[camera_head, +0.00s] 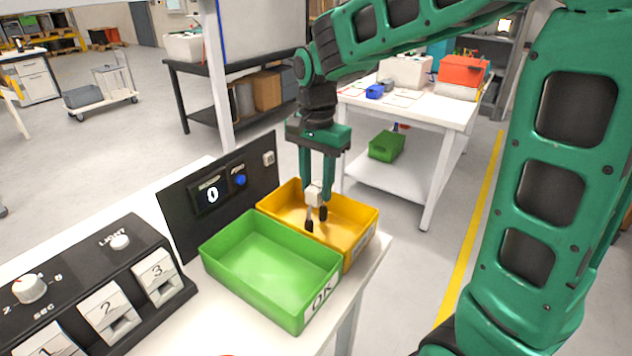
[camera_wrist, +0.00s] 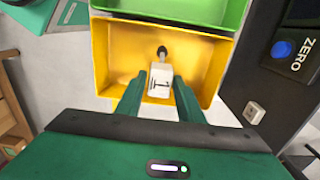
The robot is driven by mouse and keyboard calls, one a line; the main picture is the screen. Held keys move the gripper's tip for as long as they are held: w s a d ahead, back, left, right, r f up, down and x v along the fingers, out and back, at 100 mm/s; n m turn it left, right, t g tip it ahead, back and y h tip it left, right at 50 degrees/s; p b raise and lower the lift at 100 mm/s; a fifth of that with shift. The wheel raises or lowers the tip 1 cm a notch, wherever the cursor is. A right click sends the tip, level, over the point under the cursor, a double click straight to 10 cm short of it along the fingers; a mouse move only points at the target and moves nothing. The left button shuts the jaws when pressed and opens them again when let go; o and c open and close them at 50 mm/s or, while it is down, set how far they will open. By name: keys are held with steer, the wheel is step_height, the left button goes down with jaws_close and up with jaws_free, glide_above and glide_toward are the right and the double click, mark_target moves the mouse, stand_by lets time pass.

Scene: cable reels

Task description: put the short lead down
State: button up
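The short lead (camera_head: 315,193) shows as a white block with dark ends hanging below it. My gripper (camera_head: 317,186) points down and is shut on the white block. In the wrist view the lead (camera_wrist: 159,82) sits between the two fingertips (camera_wrist: 160,88), with one dark end beyond it. The lead is over the yellow bin (camera_head: 364,249), which also shows in the wrist view (camera_wrist: 103,60). I cannot tell whether its dark ends touch the bin. The green bin (camera_head: 262,262), labelled OK, stands beside the yellow one and looks empty.
A dark panel (camera_head: 182,222) with a display reading 0 and a blue button (camera_head: 240,180) stands behind the bins. A black control box (camera_head: 95,290) with numbered slots is at the left. A white table (camera_head: 445,110) with bins stands further back.

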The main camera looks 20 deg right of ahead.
steer(key=shift+o, duration=0.7)
step_height(320, 180, up, 13)
steer(key=shift+r, duration=0.15)
steer(key=s+d+f+n, duration=0.2)
steer(key=s+d+f, duration=0.6)
steer(key=s, duration=0.4)
steer(key=s+d+f+n, duration=0.2)
steer(key=s+d+f, duration=0.6)
steer(key=s, duration=0.5)
steer(key=shift+s+d+n, duration=0.2)
steer(key=shift+d+n, duration=0.2)
steer(key=shift+d, duration=0.6)
steer(key=shift+w+f, duration=0.2)
steer(key=shift+w, duration=0.35)
